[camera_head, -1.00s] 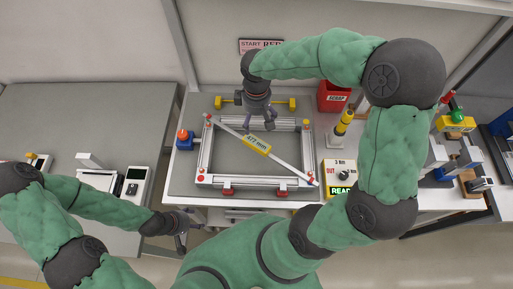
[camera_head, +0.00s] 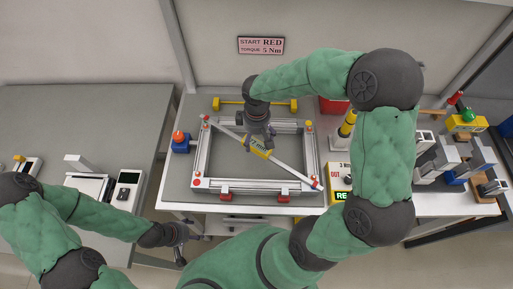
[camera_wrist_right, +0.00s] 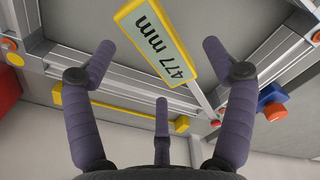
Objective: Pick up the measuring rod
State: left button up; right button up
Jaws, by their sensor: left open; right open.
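The measuring rod (camera_head: 285,167) is a thin white bar lying diagonally across the aluminium frame (camera_head: 245,188), with a yellow-edged label near its middle. In the right wrist view the label (camera_wrist_right: 158,42) reads 477 mm. My right gripper (camera_head: 260,140) is open above the rod's middle and hides part of the label in the head view. In the right wrist view its spread fingers (camera_wrist_right: 158,55) are empty, with the label between and beyond the two upper ones. My left gripper (camera_head: 181,247) is open at the lower left, beside the table's front edge, away from the rod.
A yellow bar (camera_head: 275,105) lies behind the frame. A blue block with an orange knob (camera_head: 181,143) stands left of it. A yellow READY box (camera_head: 339,185), a yellow-black cylinder (camera_head: 347,124) and a partly hidden red bin (camera_head: 333,105) stand right. A grey side table (camera_head: 90,115) is left.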

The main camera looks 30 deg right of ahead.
aim_at(258, 142)
jog(key=f, duration=0.1)
jog(key=f+b, duration=0.1)
jog(key=f, duration=0.3)
jog(key=shift+d+f, duration=0.1)
jog(key=shift+d, duration=0.2)
jog(key=c, duration=1.5)
